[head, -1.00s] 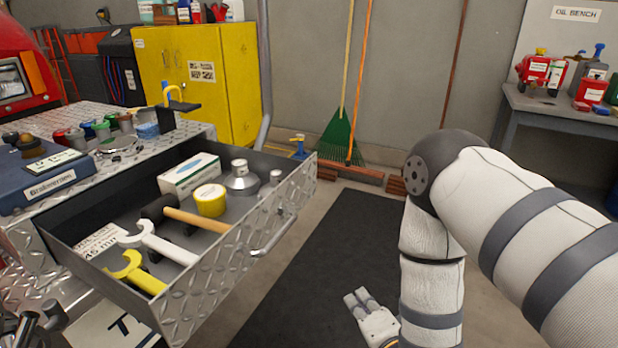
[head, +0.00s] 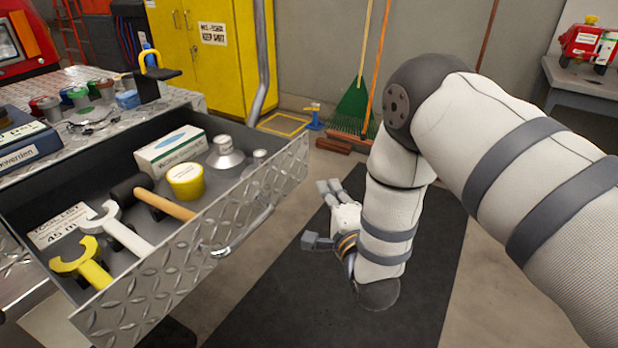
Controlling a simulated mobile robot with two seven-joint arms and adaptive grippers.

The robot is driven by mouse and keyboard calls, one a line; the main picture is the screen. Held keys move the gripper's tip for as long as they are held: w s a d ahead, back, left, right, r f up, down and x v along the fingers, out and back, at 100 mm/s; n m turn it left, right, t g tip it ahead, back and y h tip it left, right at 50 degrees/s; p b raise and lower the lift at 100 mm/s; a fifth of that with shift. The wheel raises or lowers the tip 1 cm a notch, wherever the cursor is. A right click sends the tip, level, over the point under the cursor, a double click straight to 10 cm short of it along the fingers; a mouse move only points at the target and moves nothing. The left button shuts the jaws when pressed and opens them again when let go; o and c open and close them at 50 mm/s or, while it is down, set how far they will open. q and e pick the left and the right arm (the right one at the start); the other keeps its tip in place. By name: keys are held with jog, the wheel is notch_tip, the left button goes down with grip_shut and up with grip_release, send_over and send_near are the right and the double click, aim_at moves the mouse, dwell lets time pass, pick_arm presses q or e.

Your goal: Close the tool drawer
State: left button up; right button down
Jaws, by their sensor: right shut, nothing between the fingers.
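The tool drawer (head: 165,280) has a diamond-plate metal front and stands pulled far out from the cabinet (head: 188,97) on the left. A metal bar handle (head: 222,250) is on its front. Inside lie a yellow wrench (head: 82,262), a white wrench (head: 122,232), a wooden-handled hammer (head: 165,204), a yellow tub (head: 186,182), a white box (head: 170,150) and a metal funnel-shaped can (head: 224,155). My right gripper (head: 318,213) is shut and empty, to the right of the drawer front and apart from it. My left gripper is out of view.
A black floor mat (head: 300,300) lies under my right arm. Small pots and a blue case (head: 22,140) stand on the cabinet top. The floor before the drawer is clear.

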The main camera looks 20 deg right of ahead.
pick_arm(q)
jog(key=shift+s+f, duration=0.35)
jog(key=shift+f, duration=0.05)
pick_arm(e)
jog(key=w, duration=0.2)
jog(key=w+a, duration=0.2)
jog(key=w, duration=0.1)
jog(key=shift+w+a, duration=0.1)
jog(key=shift+w, duration=0.25)
